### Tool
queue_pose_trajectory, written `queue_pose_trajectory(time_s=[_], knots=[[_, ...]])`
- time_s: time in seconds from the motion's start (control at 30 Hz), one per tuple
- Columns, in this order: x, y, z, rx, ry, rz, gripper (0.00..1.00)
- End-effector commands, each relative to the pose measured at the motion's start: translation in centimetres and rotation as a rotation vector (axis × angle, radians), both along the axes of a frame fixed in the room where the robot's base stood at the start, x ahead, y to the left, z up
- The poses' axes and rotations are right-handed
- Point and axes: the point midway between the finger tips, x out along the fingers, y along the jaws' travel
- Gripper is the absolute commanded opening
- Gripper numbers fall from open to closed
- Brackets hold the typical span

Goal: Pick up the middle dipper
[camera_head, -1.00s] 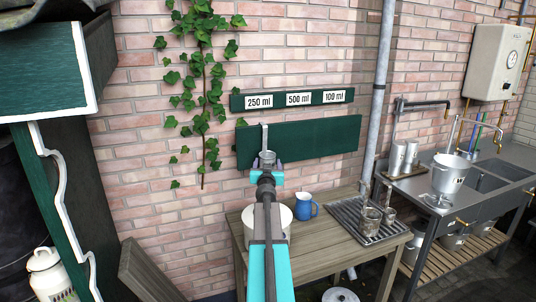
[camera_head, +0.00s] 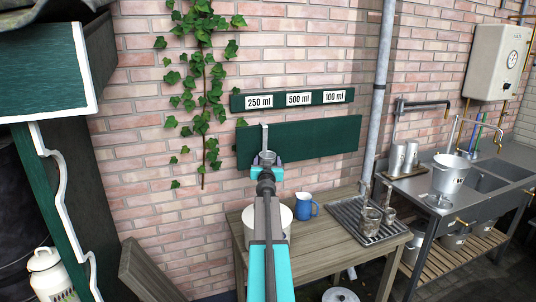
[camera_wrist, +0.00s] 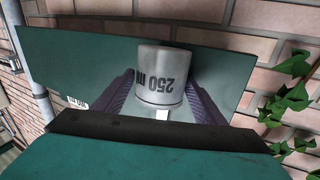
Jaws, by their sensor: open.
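A metal dipper (camera_head: 265,138) hangs by its upright handle on the green board, under the 250 ml label. In the wrist view its grey cup (camera_wrist: 160,62) shows close up, with "250 m" reading upside down. My gripper (camera_head: 267,165) is at the cup. In the wrist view my gripper (camera_wrist: 158,82) is open, with one dark finger on each side of the cup; whether they touch it I cannot tell. Two more metal dippers, one larger (camera_head: 370,221) and one smaller (camera_head: 389,216), stand on the drying rack.
The green board (camera_head: 320,140) is on the brick wall, below a label strip (camera_head: 275,101). The wooden table (camera_head: 325,258) below holds a white pot (camera_head: 250,232), a blue jug (camera_head: 307,206) and the rack (camera_head: 345,212). Ivy (camera_head: 205,90) climbs left of the board.

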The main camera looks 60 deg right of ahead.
Motion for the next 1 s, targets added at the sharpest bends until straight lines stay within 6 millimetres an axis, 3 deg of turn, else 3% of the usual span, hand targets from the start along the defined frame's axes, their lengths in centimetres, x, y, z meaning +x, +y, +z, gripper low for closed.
queue_pose_trajectory(time_s=[0.07,0.3,0.77,1.0], knots=[[0.0,0.0,0.0,0.0,0.0,0.0,0.65],[0.0,0.0,0.0,0.0,0.0,0.0,0.26],[-0.2,0.1,0.6,-0.001,0.0,-0.001,0.26],[-0.4,0.2,2.3,-0.001,0.0,-0.001,0.26]])
